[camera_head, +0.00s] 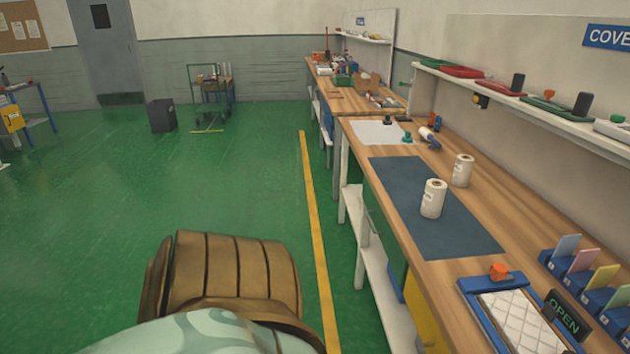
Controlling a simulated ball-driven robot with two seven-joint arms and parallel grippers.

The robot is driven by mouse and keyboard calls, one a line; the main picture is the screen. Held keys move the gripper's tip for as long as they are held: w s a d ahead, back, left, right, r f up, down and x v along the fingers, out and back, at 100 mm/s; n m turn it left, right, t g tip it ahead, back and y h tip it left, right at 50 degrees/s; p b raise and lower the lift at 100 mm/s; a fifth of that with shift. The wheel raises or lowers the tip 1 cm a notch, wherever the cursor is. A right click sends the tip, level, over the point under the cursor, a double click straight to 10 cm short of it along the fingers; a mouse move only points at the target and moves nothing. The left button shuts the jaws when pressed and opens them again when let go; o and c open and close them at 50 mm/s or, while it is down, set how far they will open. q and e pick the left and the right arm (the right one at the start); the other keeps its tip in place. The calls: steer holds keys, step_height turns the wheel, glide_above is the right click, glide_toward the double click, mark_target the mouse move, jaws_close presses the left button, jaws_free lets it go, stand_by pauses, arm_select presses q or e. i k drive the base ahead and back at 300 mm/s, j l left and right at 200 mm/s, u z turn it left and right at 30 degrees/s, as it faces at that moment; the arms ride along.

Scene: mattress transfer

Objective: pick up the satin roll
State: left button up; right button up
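Two white rolls stand upright on the wooden workbench (520,225) at the right. The nearer roll (433,198) stands on a dark blue mat (405,190). The other roll (462,170) stands a little farther back and to the right, by the mat's right edge. The two look alike, and I cannot tell which one is the satin roll. Neither of my grippers is in view.
A blue tray (470,288) with a quilted white pad and an OPEN sign (567,315) lie at the bench's near end. A shelf (545,110) runs above. Green floor left of the yellow line (315,225) is clear toward a cart (211,95) and dark bin (161,115).

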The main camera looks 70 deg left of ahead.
mark_target(435, 190)
steer(key=i+j+u, duration=0.1)
steer(key=u, duration=1.5)
steer(key=z, duration=0.4)
steer(key=i+j, duration=0.05)
